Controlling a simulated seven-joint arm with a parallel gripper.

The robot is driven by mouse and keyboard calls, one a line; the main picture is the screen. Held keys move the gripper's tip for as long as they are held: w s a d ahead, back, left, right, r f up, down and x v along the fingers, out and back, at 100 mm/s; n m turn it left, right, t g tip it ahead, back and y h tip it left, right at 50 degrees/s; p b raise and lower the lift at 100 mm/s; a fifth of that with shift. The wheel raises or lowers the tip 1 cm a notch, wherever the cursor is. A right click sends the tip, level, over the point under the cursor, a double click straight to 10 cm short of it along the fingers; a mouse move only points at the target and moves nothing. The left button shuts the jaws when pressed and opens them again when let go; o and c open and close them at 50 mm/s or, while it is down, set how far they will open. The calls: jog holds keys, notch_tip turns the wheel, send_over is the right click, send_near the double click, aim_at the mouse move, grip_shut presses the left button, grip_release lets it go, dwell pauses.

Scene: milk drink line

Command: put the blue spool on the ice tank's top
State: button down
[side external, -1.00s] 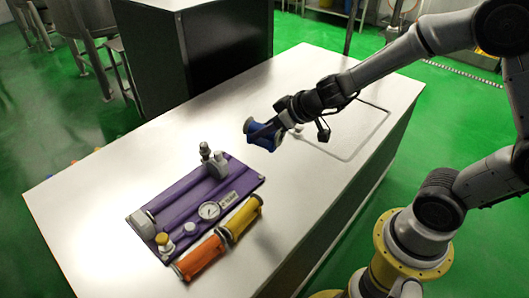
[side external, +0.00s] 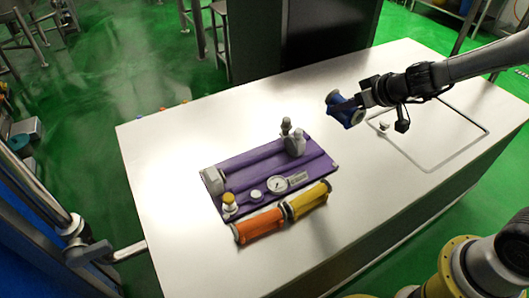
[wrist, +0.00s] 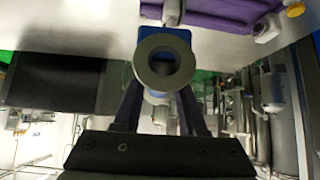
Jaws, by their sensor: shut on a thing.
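The blue spool (side external: 343,113) is held in the air above the white counter (side external: 180,160), to the right of and behind the purple panel. My gripper (side external: 360,101) is shut on it, coming from the right. In the wrist view the spool (wrist: 150,71) sits between the two fingers, with its grey ring-shaped end facing the camera. A gap shows between the spool and the counter. I cannot tell for sure which thing is the ice tank. A thin rectangular outline with a small knob (side external: 384,126) lies on the counter's right part.
A purple panel (side external: 262,170) with a gauge (side external: 279,183) and fittings lies on the counter. An orange roll (side external: 260,226) and a yellow roll (side external: 308,201) lie along its front. A dark box (side external: 325,35) stands behind. The counter's left part is clear.

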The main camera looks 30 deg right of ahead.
jog(key=w+a+r+n, duration=0.1)
jog(key=w+a, duration=0.2)
jog(key=w, duration=0.3)
jog(key=n+y, duration=0.3)
send_over(243, 140)
jog(key=shift+g, duration=0.4)
jog(key=shift+w+f, duration=0.15)
jog(key=shift+f, duration=12.3)
jog(key=shift+f, duration=0.1)
